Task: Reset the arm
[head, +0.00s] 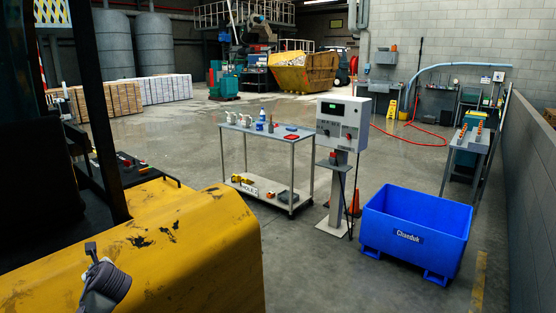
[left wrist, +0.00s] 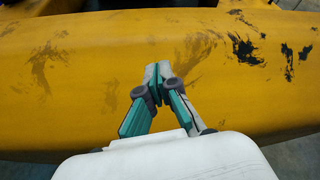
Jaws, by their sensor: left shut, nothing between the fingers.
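My left gripper (left wrist: 158,82) shows in the left wrist view, its grey and teal fingers drawn together at the tips with nothing held. It points at the yellow, scuffed body of a machine (left wrist: 95,60); I cannot tell how wide the gap to it is. In the head view the yellow machine (head: 190,250) fills the lower left. A grey ribbed part stands in front of it at the bottom edge; the fingers cannot be made out there. My right gripper is in neither view.
A wheeled metal table (head: 262,136) with bottles stands mid-floor, beside a control box on a post (head: 342,122). A blue bin (head: 418,228) stands at the right. A narrow table (head: 472,142) is by the right wall.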

